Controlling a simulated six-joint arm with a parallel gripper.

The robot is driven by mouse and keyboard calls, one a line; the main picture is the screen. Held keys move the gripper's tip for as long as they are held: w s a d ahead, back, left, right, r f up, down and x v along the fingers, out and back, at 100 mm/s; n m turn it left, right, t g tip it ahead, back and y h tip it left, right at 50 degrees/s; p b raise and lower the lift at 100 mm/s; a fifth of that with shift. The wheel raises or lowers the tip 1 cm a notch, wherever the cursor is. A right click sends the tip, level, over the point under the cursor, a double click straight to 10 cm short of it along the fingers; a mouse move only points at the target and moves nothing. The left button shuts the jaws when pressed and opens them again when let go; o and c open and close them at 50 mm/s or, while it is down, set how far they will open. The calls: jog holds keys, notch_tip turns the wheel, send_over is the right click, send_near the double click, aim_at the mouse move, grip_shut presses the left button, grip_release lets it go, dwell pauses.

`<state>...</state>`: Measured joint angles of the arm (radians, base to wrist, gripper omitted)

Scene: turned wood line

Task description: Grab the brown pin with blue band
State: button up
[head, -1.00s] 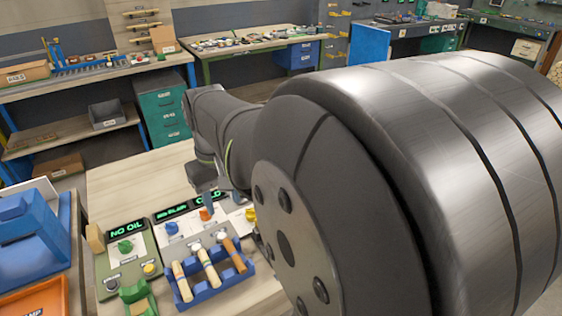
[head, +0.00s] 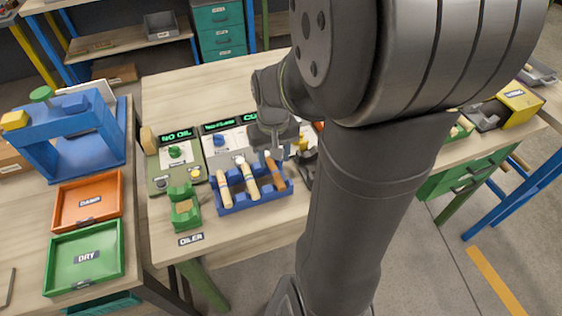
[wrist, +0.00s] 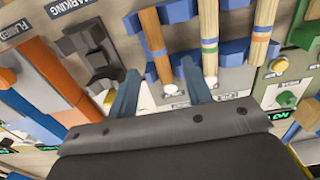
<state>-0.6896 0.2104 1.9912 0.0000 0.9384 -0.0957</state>
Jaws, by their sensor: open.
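The brown pin (head: 276,175) lies tilted in the right slot of the blue rack (head: 232,208). My gripper (head: 269,153) is open near the brown pin's upper end. In the wrist view its blue fingers (wrist: 160,68) are on either side of that pin's white-tipped end, with no clear contact. A pale pin with green and blue bands (wrist: 208,32) and a pale pin with an orange band (wrist: 262,32) lie beside it.
The oiler panel (head: 174,155) and another display panel (head: 230,137) stand behind the rack. A green holder (head: 185,212) is at its left. A dark holder (wrist: 92,50) is close beside the brown pin. Orange (head: 88,201) and green trays (head: 84,258) sit on the left table.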

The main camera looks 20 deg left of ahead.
aim_at(275, 171)
jog(key=shift+s+d+f, duration=0.1)
jog(key=shift+f, duration=1.1)
jog(key=shift+s+d+f, duration=0.1)
jog(key=shift+f, duration=1.05)
grip_shut()
